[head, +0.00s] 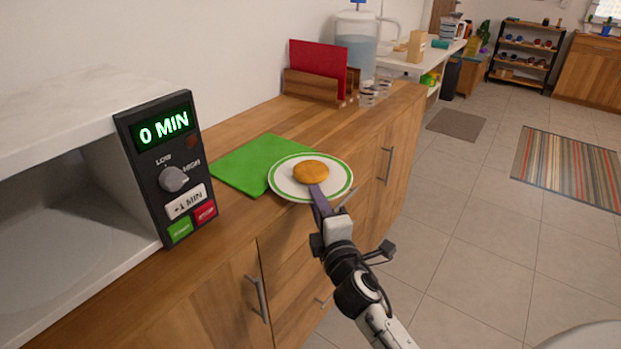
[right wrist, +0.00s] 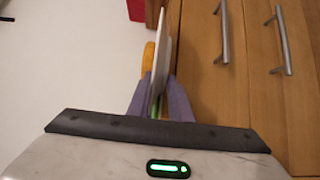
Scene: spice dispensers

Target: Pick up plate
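A white plate (head: 283,185) with a green rim ring holds a round orange-brown patty (head: 311,171). The plate lies over the right end of a green cutting board (head: 243,163) at the counter's front edge. My right gripper (head: 327,198) is at the plate's near rim, with one finger above it beside the patty and the other below. In the right wrist view the plate (right wrist: 161,62) shows edge-on between my two purple fingers (right wrist: 160,90). My left gripper is out of view.
A microwave-like box with a black control panel (head: 172,167) reading 0 MIN stands at left on the wooden counter (head: 268,128). A red board (head: 317,66) in a wooden rack, glasses and a water dispenser (head: 356,45) stand behind.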

